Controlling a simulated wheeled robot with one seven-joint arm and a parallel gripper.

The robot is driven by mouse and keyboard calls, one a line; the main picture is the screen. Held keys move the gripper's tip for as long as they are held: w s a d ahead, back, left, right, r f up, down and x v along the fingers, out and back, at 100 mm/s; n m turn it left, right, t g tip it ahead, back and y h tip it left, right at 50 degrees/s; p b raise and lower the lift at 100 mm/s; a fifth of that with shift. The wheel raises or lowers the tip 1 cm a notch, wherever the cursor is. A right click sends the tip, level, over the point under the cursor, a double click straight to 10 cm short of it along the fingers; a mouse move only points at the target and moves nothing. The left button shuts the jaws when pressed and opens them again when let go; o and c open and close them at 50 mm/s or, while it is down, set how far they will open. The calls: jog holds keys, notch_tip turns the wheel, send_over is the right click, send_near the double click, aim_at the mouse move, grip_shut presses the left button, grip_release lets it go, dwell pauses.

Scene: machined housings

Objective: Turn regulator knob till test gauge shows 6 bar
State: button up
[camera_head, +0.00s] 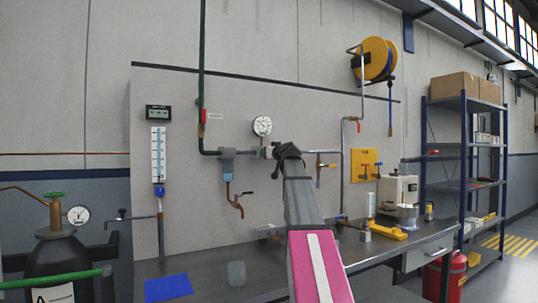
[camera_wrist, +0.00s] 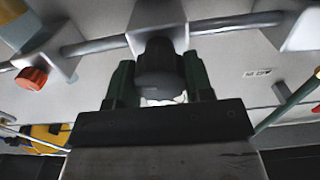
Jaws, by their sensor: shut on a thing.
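The regulator's dark round knob (camera_wrist: 158,68) sits between the two green fingers of my gripper (camera_wrist: 160,82) in the wrist view. My gripper is shut on this knob. The pale regulator block (camera_wrist: 156,14) is beyond the knob, on a grey pipe. In the head view, my gripper (camera_head: 288,152) is at the regulator (camera_head: 267,152) on the wall panel, and my arm hides the knob. The round white test gauge (camera_head: 262,126) is just above the regulator. Its needle is too small to read.
A blue-bowled filter (camera_head: 228,164) and a green pipe (camera_head: 202,70) are left of the regulator. The bench (camera_head: 210,275) below holds a cup (camera_head: 236,273), a blue mat (camera_head: 168,287) and a yellow tool (camera_head: 389,232).

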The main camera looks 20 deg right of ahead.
jog(key=m, duration=1)
jog(key=shift+d+m, duration=0.1)
jog(key=shift+m, duration=0.3)
jog(key=shift+f+m, duration=0.1)
jog(key=shift+m, duration=1.9)
jog(key=o, duration=0.9)
